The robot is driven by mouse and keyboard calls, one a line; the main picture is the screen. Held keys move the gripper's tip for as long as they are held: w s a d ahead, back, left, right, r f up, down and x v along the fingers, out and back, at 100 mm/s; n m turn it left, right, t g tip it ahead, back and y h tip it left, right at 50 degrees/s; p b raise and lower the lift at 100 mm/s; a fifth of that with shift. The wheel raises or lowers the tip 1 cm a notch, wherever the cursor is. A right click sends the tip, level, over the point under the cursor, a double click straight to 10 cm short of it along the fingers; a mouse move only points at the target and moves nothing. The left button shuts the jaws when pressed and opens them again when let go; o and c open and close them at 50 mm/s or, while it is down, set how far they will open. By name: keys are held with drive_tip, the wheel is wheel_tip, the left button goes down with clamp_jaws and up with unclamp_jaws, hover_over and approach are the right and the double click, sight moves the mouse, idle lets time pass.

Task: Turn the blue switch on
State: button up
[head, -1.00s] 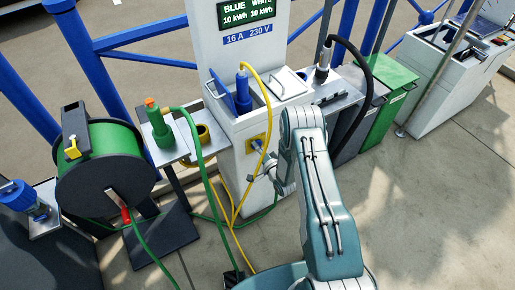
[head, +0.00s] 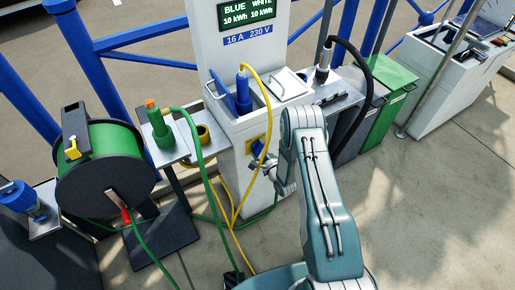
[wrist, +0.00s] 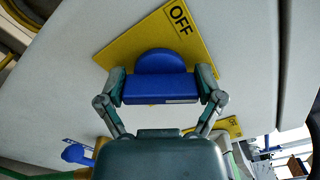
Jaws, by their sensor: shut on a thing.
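The blue switch (wrist: 160,88) has a round hub and a bar handle, on a yellow plate (wrist: 136,38) marked OFF at one corner. In the wrist view both fingertips of my gripper (wrist: 162,90) close on the two ends of the bar. In the head view my gripper (head: 262,164) is at the front of the white pedestal (head: 237,168). A bit of the blue switch (head: 257,148) shows there beside the yellow plate, partly covered by a yellow cable and my gripper. The rest of the plate's lettering is hidden.
A yellow cable (head: 267,110) hangs from a blue plug (head: 243,92) close to my gripper. A green hose (head: 197,150) hangs to the left, near a hose reel (head: 110,160). A second yellow label (wrist: 225,127) shows in the wrist view. Deck at right is open.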

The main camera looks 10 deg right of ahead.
drive_tip(key=shift+s+d+f+m, duration=0.1)
drive_tip(key=shift+f+m, duration=0.05)
drive_tip(key=shift+m, duration=0.55)
drive_tip(key=shift+f+m, duration=0.1)
drive_tip(key=shift+m, duration=0.6)
drive_tip(key=o, duration=0.9)
drive_tip(key=shift+c, duration=0.2)
drive_tip(key=shift+r, duration=0.1)
drive_tip(key=v, duration=1.2)
